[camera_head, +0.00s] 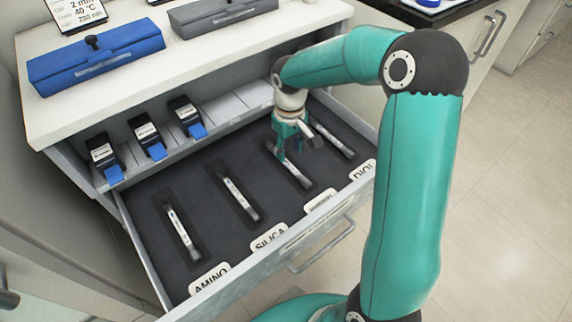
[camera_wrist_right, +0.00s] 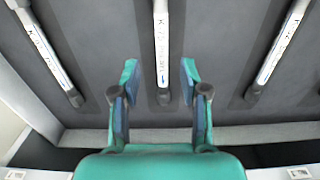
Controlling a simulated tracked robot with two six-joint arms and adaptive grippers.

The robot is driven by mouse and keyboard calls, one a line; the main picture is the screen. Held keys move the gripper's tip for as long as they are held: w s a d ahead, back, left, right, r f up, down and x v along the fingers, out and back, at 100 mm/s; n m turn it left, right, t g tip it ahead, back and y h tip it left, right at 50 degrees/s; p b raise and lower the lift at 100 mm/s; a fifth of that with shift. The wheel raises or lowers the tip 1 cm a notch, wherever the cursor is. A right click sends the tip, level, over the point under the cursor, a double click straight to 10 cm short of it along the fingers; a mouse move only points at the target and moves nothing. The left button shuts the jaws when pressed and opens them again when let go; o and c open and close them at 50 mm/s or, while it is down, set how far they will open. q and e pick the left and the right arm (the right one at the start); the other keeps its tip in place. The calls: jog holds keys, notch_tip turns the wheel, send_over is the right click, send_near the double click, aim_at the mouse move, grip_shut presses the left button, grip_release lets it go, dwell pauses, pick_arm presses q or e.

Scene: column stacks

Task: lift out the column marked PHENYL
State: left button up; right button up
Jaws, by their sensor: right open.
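An open drawer (camera_head: 150,270) holds slim silvery columns in dark foam slots, with cards along its front. The cards by the first, second and last slots read AMINO (camera_head: 209,279), SILICA (camera_head: 270,238) and DIOL (camera_head: 363,169). The third card (camera_head: 319,202) is too oblique to read, and I cannot read PHENYL anywhere. My right gripper (camera_head: 292,147) is over the third column (camera_head: 298,175), partly hiding it. In the right wrist view, that column (camera_wrist_right: 161,45) lies in its slot between the open, empty fingers (camera_wrist_right: 159,80). My left gripper is not in view.
Neighbouring columns lie on both sides in the right wrist view, one left (camera_wrist_right: 50,60) and one right (camera_wrist_right: 280,50). Black holders with blue tabs (camera_head: 148,138) stand on a shelf behind the drawer. Blue (camera_head: 95,60) and grey (camera_head: 220,14) cases lie on the counter above.

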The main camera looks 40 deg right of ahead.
aim_at(287, 161)
jog(key=f, duration=0.1)
jog(key=f+b, duration=0.1)
jog(key=f, duration=0.3)
jog(key=shift+w+f+b, duration=0.1)
jog(key=shift+w+b, duration=0.25)
jog(key=shift+w, duration=0.05)
jog(key=shift+a, duration=0.1)
grip_shut()
